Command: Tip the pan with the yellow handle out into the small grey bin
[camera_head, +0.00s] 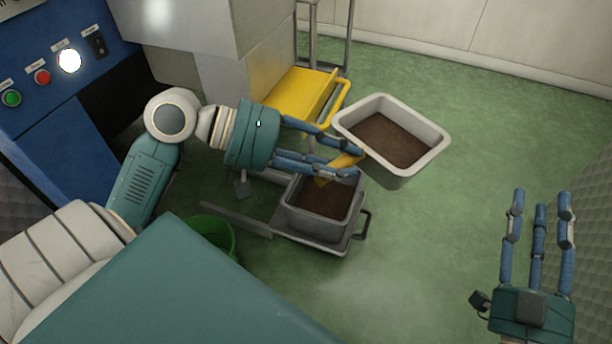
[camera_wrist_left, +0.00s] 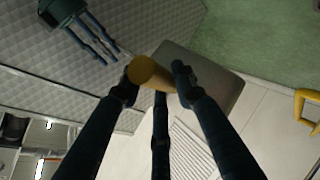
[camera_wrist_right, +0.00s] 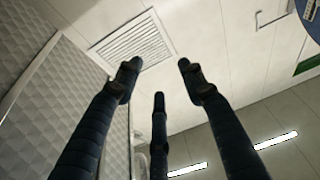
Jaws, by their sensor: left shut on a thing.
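The pan (camera_head: 400,178) is a pale grey rectangular tub holding a brown mass, at upper centre right in the head view. My left gripper (camera_head: 352,163) is shut on its yellow handle (camera_head: 346,161). The pan is held up, roughly level, with its brown content inside. The handle end (camera_wrist_left: 152,73) and the pan's grey side (camera_wrist_left: 205,72) show in the left wrist view. The small grey bin (camera_head: 318,227) is below and left of the pan, partly hidden by my left fingers; brown material shows inside. My right gripper (camera_head: 541,198) is open and empty at lower right.
The bin stands on a low grey trolley (camera_head: 335,246) with a dark handle. A green bucket (camera_head: 212,233) is left of it. A yellow platform (camera_head: 298,93) and a blue control panel (camera_head: 45,60) stand behind. Green floor (camera_head: 440,235) is clear at right.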

